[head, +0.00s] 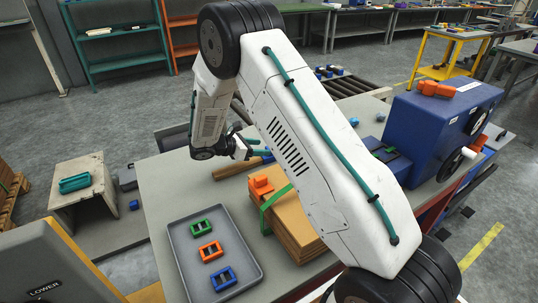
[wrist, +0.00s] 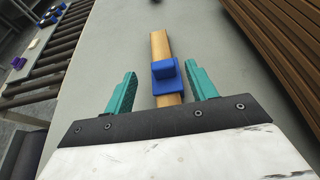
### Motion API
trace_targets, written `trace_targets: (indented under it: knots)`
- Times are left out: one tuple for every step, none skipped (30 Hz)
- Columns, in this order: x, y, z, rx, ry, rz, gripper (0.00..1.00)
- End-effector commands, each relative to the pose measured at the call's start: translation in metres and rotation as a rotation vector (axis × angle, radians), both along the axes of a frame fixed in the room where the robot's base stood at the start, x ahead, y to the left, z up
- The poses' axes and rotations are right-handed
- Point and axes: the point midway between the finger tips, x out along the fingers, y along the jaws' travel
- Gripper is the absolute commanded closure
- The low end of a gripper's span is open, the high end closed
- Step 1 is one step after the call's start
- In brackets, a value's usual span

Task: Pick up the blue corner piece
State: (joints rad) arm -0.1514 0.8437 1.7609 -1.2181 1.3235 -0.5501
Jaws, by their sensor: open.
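A blue corner piece (wrist: 167,76), a flat base with a raised block, sits on a wooden bar (wrist: 160,45) in the wrist view. My gripper (wrist: 160,72) is open, its teal fingers apart to the left and right of the piece, with gaps on both sides. I cannot tell how far above it the fingertips are. In the head view my gripper (head: 240,146) is over the table beside the wooden bar (head: 235,169). The blue piece is partly hidden there by my arm.
A grey tray (head: 180,240) holds green, orange and blue frames. A cardboard stack (head: 290,222) bears an orange corner piece (head: 260,186), near the bar. A blue machine (head: 440,135) stands at the right. A roller conveyor (wrist: 40,85) runs at the left in the wrist view.

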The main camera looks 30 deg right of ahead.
Motion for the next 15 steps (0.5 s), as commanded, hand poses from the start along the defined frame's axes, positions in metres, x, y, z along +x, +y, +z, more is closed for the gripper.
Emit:
trace_targets:
  knots:
    - [-0.001, -0.004, -0.002, 0.0, 0.001, -0.001, 0.44]
    - [-0.001, -0.006, -0.004, 0.0, 0.001, -0.001, 0.44]
    - [-0.002, -0.01, -0.007, 0.001, 0.002, -0.001, 0.44]
    - [-0.003, -0.014, -0.009, 0.001, 0.002, -0.002, 0.44]
    - [-0.004, -0.019, -0.012, 0.0, 0.002, -0.004, 0.44]
    - [-0.005, -0.024, -0.015, 0.0, 0.002, -0.004, 0.44]
    - [-0.005, -0.029, -0.017, 0.0, 0.001, -0.003, 0.44]
    - [-0.005, -0.033, -0.019, 0.001, 0.0, -0.003, 0.44]
    - [-0.005, -0.038, -0.021, 0.001, 0.0, -0.003, 0.44]
    - [-0.005, -0.04, -0.022, 0.001, 0.0, -0.002, 0.44]
    - [-0.005, -0.042, -0.022, 0.001, 0.001, -0.002, 0.44]
    - [-0.005, -0.043, -0.023, 0.001, 0.0, -0.001, 0.44]
    - [-0.005, -0.043, -0.023, 0.001, 0.0, 0.0, 0.44]
    - [-0.005, -0.043, -0.023, 0.001, 0.0, 0.0, 0.44]
    - [-0.005, -0.043, -0.023, 0.001, -0.001, 0.0, 0.44]
